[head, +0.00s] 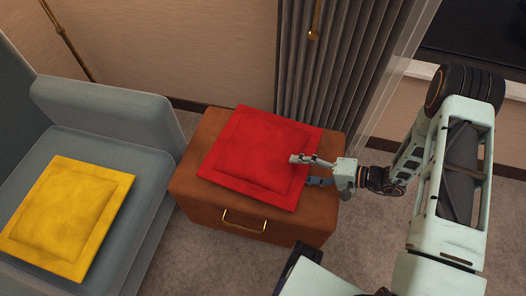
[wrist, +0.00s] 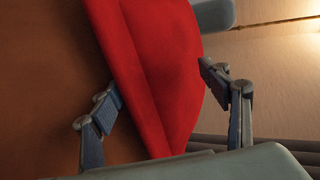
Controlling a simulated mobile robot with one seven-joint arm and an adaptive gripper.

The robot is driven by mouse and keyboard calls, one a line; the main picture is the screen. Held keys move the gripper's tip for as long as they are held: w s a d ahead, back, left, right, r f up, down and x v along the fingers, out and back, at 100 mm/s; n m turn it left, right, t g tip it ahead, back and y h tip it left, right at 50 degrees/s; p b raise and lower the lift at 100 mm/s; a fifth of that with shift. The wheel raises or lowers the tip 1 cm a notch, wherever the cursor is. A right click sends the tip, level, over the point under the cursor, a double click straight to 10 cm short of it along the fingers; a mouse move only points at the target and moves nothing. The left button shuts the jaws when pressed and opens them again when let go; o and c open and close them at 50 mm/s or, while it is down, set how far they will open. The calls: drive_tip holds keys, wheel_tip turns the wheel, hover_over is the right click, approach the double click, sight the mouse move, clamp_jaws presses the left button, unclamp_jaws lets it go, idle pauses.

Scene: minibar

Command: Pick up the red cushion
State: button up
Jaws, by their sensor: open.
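The red cushion (head: 260,155) lies flat on top of a brown leather ottoman (head: 190,185) with a handle, its right edge close to the ottoman's right side. My gripper (head: 308,170) is at the cushion's right edge, with its fingers open. In the wrist view the cushion's edge (wrist: 160,80) runs up between the two fingers of my gripper (wrist: 160,90), and the brown ottoman side (wrist: 50,70) shows at left. I cannot tell whether either finger touches the cushion.
A grey armchair (head: 110,110) with a yellow cushion (head: 68,215) on its seat stands left, close beside the ottoman. A grey curtain (head: 320,70) hangs behind the ottoman. Carpeted floor (head: 240,262) is open in front.

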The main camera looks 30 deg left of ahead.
sight(292, 168)
drive_tip(key=shift+b+x, duration=0.35)
drive_tip(key=shift+x, duration=1.65)
drive_tip(key=shift+c, duration=0.7)
drive_tip(key=c, duration=0.8)
drive_tip(key=shift+c, duration=0.6)
drive_tip(key=shift+r, duration=0.1)
